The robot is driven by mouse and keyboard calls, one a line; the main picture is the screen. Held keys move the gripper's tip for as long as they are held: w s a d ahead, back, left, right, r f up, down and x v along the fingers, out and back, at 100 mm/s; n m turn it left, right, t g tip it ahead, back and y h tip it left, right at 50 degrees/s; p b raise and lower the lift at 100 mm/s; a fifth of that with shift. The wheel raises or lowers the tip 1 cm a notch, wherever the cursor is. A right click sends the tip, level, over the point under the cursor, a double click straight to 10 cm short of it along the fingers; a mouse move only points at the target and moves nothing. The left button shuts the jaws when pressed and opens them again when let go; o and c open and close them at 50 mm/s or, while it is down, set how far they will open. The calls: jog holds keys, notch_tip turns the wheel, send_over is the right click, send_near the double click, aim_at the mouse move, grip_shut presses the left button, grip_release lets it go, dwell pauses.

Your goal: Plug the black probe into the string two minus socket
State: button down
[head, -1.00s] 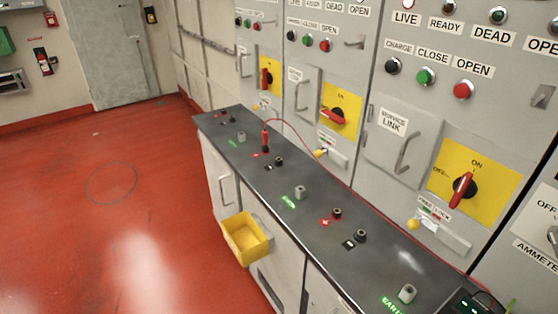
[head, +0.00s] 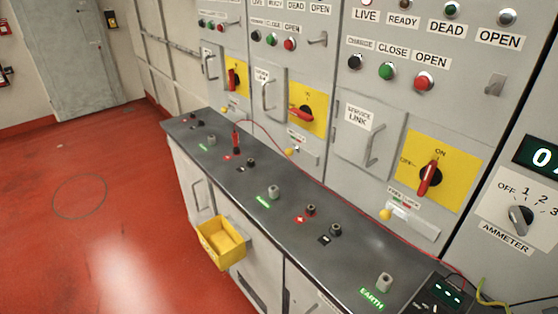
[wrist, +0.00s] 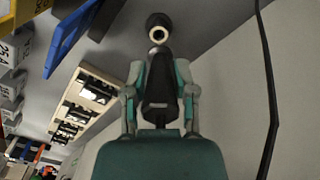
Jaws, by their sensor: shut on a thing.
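In the wrist view my teal and grey gripper (wrist: 160,88) is shut on the dark probe (wrist: 160,92), which shows between the fingers. A round black piece with a pale ring (wrist: 158,32) lies just beyond the fingertips; I cannot tell whether it belongs to the probe. My gripper is outside the head view. There, a red probe (head: 236,140) stands upright in the middle pair of sockets on the bench. The black socket beside it (head: 251,162) has a black label and looks empty. The string numbers cannot be read.
The dark bench top (head: 285,232) carries a nearer socket pair (head: 335,230) and grey earth posts (head: 384,282). A red lead runs along the panels. A yellow bin (head: 221,243) hangs on the bench front. In the wrist view a black cable (wrist: 266,75) runs down the right; blue and cream parts lie left.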

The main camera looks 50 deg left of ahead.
jog(key=shift+r, duration=2.2)
